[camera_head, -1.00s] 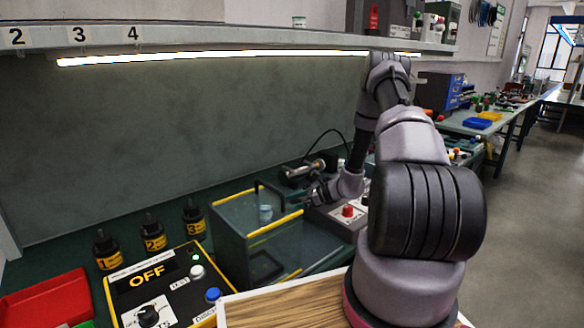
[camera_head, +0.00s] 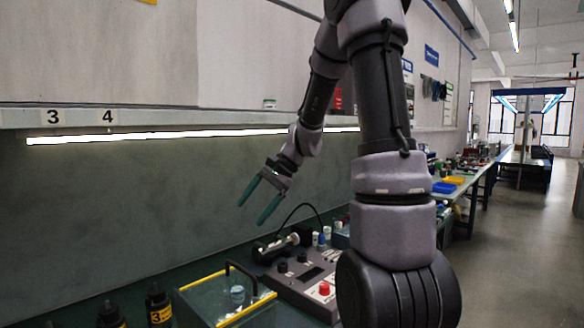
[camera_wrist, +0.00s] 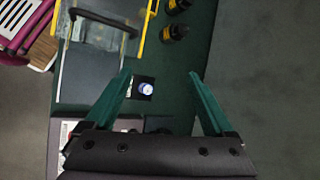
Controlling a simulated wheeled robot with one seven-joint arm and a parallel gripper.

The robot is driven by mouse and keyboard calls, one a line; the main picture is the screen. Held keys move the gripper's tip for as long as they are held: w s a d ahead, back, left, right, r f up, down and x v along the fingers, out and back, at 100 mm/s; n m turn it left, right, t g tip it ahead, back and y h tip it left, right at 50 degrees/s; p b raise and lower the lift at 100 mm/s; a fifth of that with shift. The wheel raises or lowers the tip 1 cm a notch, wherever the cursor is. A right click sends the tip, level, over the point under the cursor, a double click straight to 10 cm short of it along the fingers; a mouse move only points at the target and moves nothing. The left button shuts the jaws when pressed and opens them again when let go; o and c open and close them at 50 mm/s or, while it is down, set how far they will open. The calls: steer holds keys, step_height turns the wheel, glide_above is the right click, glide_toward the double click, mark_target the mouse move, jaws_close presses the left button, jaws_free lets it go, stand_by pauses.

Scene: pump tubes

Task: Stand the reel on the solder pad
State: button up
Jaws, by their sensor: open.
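My gripper (camera_head: 251,215) is open and empty, raised well above the bench with its green fingers pointing down and left. In the wrist view its fingers (camera_wrist: 159,73) are spread wide. Between them, well below, a small blue-and-white round piece (camera_wrist: 147,88), apparently the reel, appears to stand on a small black square (camera_wrist: 136,94), which looks like the solder pad. Nothing touches the reel. In the head view a pale blue cylinder (camera_head: 237,294), probably the same reel, shows by the clear box; the pad cannot be made out there.
The clear box with yellow edges and a black handle (camera_head: 240,268) stands beside the pad. Black bottles (camera_head: 158,305) stand to its left. A grey control panel with a red button (camera_head: 324,288) lies to the right. A shelf (camera_head: 190,117) runs along the wall above the bench.

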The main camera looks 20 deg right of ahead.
steer(key=s+d+r+n+t+h, duration=0.1)
steer(key=s+r+n+t+h, duration=0.1)
steer(key=s+r, duration=0.4)
steer(key=s+d+r+n+t+h, duration=0.1)
steer(key=s+r+n+t+h, duration=0.2)
steer(key=s+r, duration=0.4)
steer(key=shift+s+d+r+n, duration=0.35)
steer(key=shift+s+n, duration=0.45)
steer(key=shift+s, duration=2.25)
